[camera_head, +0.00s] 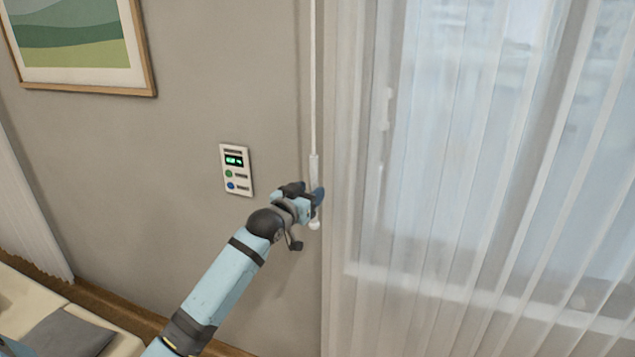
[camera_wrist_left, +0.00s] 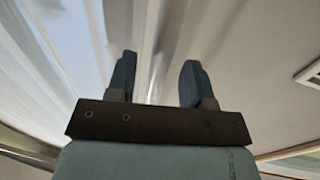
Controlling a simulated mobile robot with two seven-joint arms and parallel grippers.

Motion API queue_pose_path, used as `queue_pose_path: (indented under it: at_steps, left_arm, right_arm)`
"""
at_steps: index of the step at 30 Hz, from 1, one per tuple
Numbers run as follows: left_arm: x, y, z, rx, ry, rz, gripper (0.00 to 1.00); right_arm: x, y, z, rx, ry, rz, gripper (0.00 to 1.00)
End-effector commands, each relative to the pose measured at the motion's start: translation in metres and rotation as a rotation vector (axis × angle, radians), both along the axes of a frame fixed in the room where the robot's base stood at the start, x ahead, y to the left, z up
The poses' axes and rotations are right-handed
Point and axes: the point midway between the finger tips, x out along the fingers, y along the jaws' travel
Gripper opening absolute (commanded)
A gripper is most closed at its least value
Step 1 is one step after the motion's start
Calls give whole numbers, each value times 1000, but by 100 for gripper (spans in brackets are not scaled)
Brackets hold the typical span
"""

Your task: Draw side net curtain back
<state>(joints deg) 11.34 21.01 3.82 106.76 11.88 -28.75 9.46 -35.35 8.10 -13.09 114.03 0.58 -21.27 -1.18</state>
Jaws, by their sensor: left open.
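The white net curtain (camera_head: 455,130) hangs in soft folds across the window at the right of the head view, and it also fills the left of the left wrist view (camera_wrist_left: 50,75). A thin white draw wand (camera_head: 314,90) hangs along the wall beside the curtain's left edge, with a thicker handle and a round knob (camera_head: 314,225) at its lower end. My left gripper (camera_head: 314,196) is open at the wand's handle and hides part of it. In the left wrist view its dark fingers (camera_wrist_left: 157,72) stand apart; a blurred pale strip shows between them. My right gripper is not in view.
A wall control panel (camera_head: 236,170) is just left of my left gripper. A framed picture (camera_head: 75,45) hangs at the upper left. A pale piece of furniture with a grey cushion (camera_head: 70,335) is at the lower left. The wall between is bare.

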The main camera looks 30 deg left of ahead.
Motion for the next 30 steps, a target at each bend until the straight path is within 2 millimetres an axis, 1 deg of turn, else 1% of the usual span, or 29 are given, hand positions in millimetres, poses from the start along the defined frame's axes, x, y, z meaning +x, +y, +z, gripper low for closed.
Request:
queue_pose_path:
  at_steps: [1,3,7,12,19,20,21,23,24,25,26,30]
  left_arm:
    - [10,1,3,-1,-1,1,47]
    - [21,1,2,0,-1,0,47]
    - [35,1,1,1,0,0,47]
    - [42,2,0,1,-1,0,47]
    - [42,2,0,1,-1,0,47]
    - [42,2,0,1,-1,0,43]
    - [42,2,0,1,0,0,34]
    - [42,2,0,1,0,0,20]
    - [42,2,0,1,0,0,11]
    - [42,2,0,1,0,0,4]
    - [42,2,0,1,0,0,0]
    - [42,2,0,1,0,0,0]
  right_arm:
    - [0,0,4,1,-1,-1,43]
    - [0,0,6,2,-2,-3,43]
    - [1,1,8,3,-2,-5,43]
    - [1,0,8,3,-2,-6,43]
    - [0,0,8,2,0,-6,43]
    - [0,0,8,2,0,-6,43]
    - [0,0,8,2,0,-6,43]
    - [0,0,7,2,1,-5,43]
    - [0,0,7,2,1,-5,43]
    - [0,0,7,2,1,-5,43]
    - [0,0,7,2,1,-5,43]
    - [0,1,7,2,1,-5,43]
